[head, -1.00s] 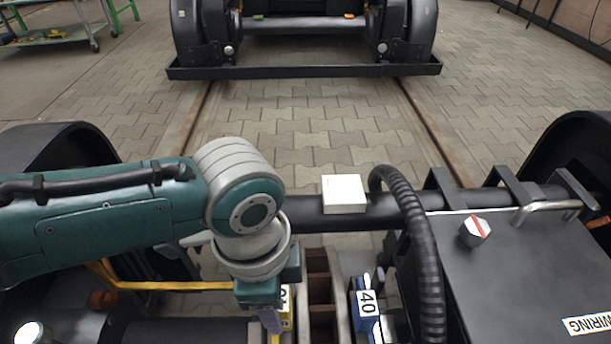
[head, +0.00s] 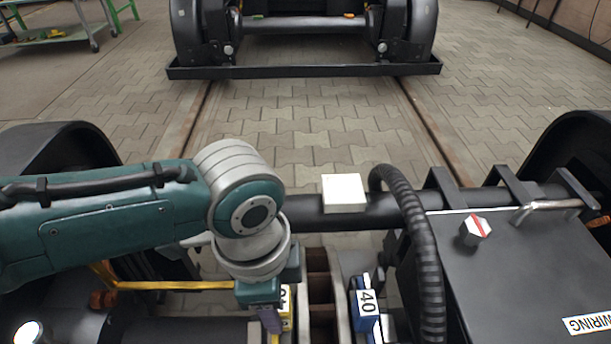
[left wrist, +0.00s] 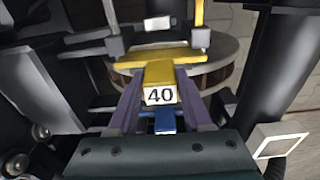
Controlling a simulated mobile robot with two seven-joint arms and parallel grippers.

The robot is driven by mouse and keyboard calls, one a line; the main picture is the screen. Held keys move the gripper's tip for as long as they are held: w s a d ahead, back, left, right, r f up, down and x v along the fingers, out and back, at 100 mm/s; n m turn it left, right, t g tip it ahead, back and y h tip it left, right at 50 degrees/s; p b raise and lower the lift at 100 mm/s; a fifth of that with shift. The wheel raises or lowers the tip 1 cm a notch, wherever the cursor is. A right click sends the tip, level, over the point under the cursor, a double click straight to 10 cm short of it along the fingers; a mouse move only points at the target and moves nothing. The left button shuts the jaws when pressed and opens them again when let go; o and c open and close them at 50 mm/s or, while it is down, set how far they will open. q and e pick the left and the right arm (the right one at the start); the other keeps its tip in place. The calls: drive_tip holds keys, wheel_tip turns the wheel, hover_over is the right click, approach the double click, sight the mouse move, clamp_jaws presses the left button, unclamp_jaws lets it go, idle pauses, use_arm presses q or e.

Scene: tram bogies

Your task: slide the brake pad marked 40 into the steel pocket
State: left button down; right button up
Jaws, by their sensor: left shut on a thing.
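My left gripper (left wrist: 157,108) is shut on a yellow block, the brake pad marked 40 (left wrist: 160,76), with its white label facing the left wrist camera. In the head view the gripper (head: 270,322) points down at the bottom centre. It hides most of the yellow pad (head: 287,312), whose label shows only in part. A grey steel-walled channel with brown inner parts (head: 319,284) lies just right of the pad. I cannot tell whether this is the steel pocket or whether the pad touches it. My right gripper is not in view.
A black ribbed hose (head: 424,250) arches close by. A white box (head: 344,193) rests on the black crossbar. A dark cabinet (head: 520,265) fills the right; a yellow rod (head: 185,285) runs left.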

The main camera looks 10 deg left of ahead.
use_arm(q)
drive_tip(key=shift+f+b, duration=0.95)
drive_tip(key=shift+f, duration=0.2)
idle(0.9)
drive_tip(key=shift+c, duration=1.2)
unclamp_jaws()
drive_tip(key=r+p, duration=0.2)
drive_tip(key=r, duration=0.1)
drive_tip(key=r+p, duration=0.2)
drive_tip(key=r, duration=0.1)
drive_tip(key=r+p, duration=0.2)
drive_tip(key=r, duration=0.2)
drive_tip(key=shift+a, duration=0.25)
